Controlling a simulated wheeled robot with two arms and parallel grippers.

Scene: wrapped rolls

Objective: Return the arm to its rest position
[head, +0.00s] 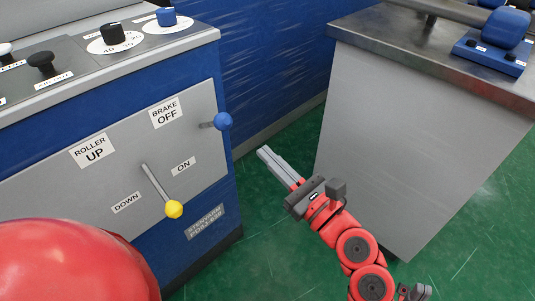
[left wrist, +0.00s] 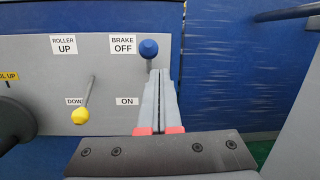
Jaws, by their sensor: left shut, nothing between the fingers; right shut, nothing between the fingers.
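My left gripper (head: 262,152) shows in the middle of the head view, with its red arm reaching up from the bottom. Its two grey fingers are shut together and empty. They point up and left, in front of the control panel and apart from it. In the left wrist view the shut fingers (left wrist: 160,74) line up just under the blue knob (left wrist: 148,48). In the head view this blue knob (head: 222,121) is clear of the fingers. My right gripper's fingers do not show.
The blue machine's grey panel (head: 60,192) carries a yellow-knobbed lever (head: 173,209) pointing down. A grey cabinet (head: 400,140) stands right of my arm. A blue wall (head: 270,60) is behind. Green floor (head: 275,235) lies open between machine and cabinet.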

